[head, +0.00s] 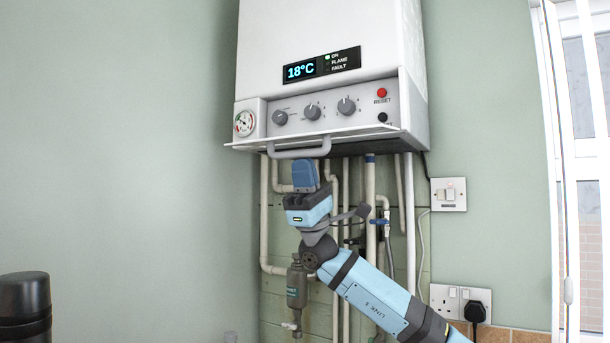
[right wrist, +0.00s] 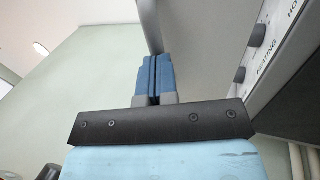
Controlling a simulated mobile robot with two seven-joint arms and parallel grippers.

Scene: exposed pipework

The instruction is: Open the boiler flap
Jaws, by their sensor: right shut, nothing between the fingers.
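The white boiler (head: 325,45) hangs on the wall, with its knobs, gauge and display in plain view. Its flap (head: 345,134) is folded down, seen nearly edge-on as a thin white panel below the control panel. A grey handle (head: 300,152) is on the flap's front edge. My right gripper (head: 305,174) points up just below the handle, its blue fingers shut and empty. In the right wrist view the closed fingers (right wrist: 153,76) show beside a grey bar, and boiler knobs (right wrist: 257,35) are at the right. Whether the fingers touch the handle is unclear. My left gripper is out of view.
White pipes (head: 264,215) run down the wall below the boiler, behind my right arm, with a blue-handled valve (head: 379,222). A switch (head: 448,194) and a socket with a black plug (head: 475,312) are at the right. The wall left of the boiler is clear.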

